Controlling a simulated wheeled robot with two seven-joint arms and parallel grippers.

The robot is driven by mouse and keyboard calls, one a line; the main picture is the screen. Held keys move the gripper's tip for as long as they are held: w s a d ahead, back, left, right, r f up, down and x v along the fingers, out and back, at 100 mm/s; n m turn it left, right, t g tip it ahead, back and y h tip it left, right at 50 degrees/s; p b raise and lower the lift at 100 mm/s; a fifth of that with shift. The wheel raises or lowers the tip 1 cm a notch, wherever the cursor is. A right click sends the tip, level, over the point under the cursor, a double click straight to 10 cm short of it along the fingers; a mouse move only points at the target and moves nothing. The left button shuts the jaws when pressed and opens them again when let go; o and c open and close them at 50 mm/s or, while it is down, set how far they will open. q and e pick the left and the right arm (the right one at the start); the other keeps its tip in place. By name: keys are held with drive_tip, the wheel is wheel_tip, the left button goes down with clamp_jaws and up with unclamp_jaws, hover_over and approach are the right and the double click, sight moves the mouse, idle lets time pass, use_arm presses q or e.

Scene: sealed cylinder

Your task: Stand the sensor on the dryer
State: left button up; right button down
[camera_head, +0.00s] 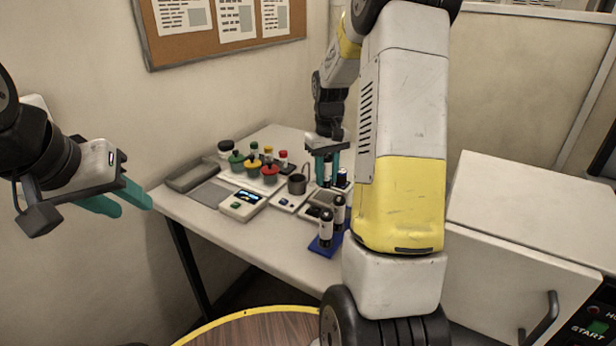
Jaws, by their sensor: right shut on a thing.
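My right gripper (328,164) comes down over the back right of the table, its teal fingers shut on a dark cylinder (327,172), likely the sensor. The arm hides part of this area. Similar dark cylinders with white labels stand on a blue stand (316,249) at the table's front right, one in front (326,228) and one behind (339,209). I cannot tell for certain which unit is the dryer; a low grey unit with a dark top (313,211) sits below my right gripper. My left gripper (124,204) is open and empty, left of the table.
A white cabinet (520,225) stands at the right. Bare table lies along the front edge.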

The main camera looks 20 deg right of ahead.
sight(327, 157)
drive_tip(key=shift+f, duration=1.75)
drive_tip(key=shift+f, duration=0.1)
drive_tip(key=c, duration=1.1)
unclamp_jaws()
wheel_tip(327, 157, up, 12)
drive_tip(key=shift+r, duration=0.1)
drive_tip(key=s+a+r+t, duration=0.2)
drive_tip(key=s+a, duration=0.2)
drive_tip(key=s, duration=0.3)
drive_tip(key=s+a+r+t+y, duration=0.1)
drive_tip(key=s+a+r+t, duration=0.1)
drive_tip(key=s, duration=0.6)
drive_tip(key=s+a+r+m+t+y, duration=0.1)
drive_tip(key=s+a+r+t, duration=0.1)
drive_tip(key=s+a+r, duration=0.2)
drive_tip(key=s+a, duration=0.2)
drive_tip(key=s, duration=0.2)
drive_tip(key=shift+a, duration=0.4)
